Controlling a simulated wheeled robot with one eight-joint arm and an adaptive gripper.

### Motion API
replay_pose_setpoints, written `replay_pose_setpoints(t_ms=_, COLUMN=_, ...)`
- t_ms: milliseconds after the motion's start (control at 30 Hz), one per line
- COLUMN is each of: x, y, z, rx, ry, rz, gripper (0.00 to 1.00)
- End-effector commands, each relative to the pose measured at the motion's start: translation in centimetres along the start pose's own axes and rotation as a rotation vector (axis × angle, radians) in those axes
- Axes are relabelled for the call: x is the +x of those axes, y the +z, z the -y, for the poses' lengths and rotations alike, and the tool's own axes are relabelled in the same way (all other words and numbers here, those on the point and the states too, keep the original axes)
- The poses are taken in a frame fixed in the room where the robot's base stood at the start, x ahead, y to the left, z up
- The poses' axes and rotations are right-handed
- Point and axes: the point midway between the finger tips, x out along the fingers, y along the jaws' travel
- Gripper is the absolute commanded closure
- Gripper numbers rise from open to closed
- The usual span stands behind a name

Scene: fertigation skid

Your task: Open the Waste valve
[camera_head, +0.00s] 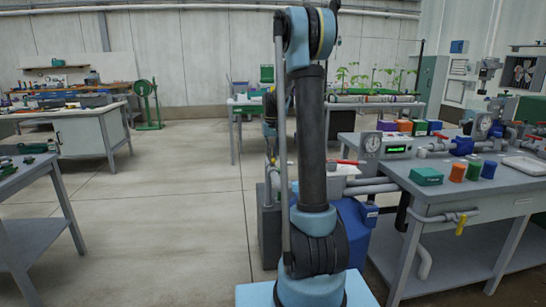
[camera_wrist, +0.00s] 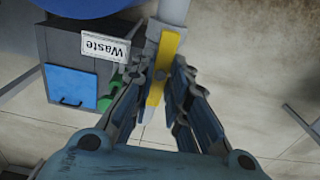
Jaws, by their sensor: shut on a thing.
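The yellow lever (camera_wrist: 166,52) of a valve lies between the two fingers of my gripper (camera_wrist: 165,78) in the wrist view. My gripper is shut on this lever, one finger on each side. The lever runs down the picture from a grey pipe fitting (camera_wrist: 173,12), slightly tilted. A white label (camera_wrist: 105,47) reading "Waste", upside down, is just left of it. Whether the valve is open cannot be told.
In the wrist view, a dark box with a blue panel (camera_wrist: 72,86) and a green part (camera_wrist: 108,102) are close on the left. In the head view, a bench (camera_head: 440,208) with pipes, gauges and another yellow lever (camera_head: 461,225) stands right. The floor (camera_head: 150,215) on the left is clear.

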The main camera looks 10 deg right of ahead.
Motion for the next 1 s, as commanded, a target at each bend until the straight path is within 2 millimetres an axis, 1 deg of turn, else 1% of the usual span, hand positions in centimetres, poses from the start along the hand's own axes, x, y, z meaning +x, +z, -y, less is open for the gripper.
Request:
replay_pose_setpoints(t_ms=33, x=0.0, y=-0.1, z=0.0, rx=-0.002, ry=0.000, rz=-0.001, gripper=0.78)
replay_pose_setpoints(t_ms=100, x=0.0, y=-0.1, z=0.0, rx=-0.001, ry=0.000, rz=-0.001, gripper=0.65)
replay_pose_setpoints(t_ms=433, x=-0.1, y=0.0, z=0.0, rx=0.000, ry=0.000, rz=-0.001, gripper=0.65)
replay_pose_setpoints(t_ms=567, x=-0.8, y=0.0, z=0.0, rx=0.000, ry=0.000, rz=0.000, gripper=0.65)
replay_pose_setpoints(t_ms=667, x=-2.1, y=0.0, z=0.0, rx=0.000, ry=0.000, rz=0.000, gripper=0.65)
replay_pose_setpoints(t_ms=1000, x=-8.4, y=-0.1, z=0.0, rx=0.000, ry=0.000, rz=0.000, gripper=0.65)
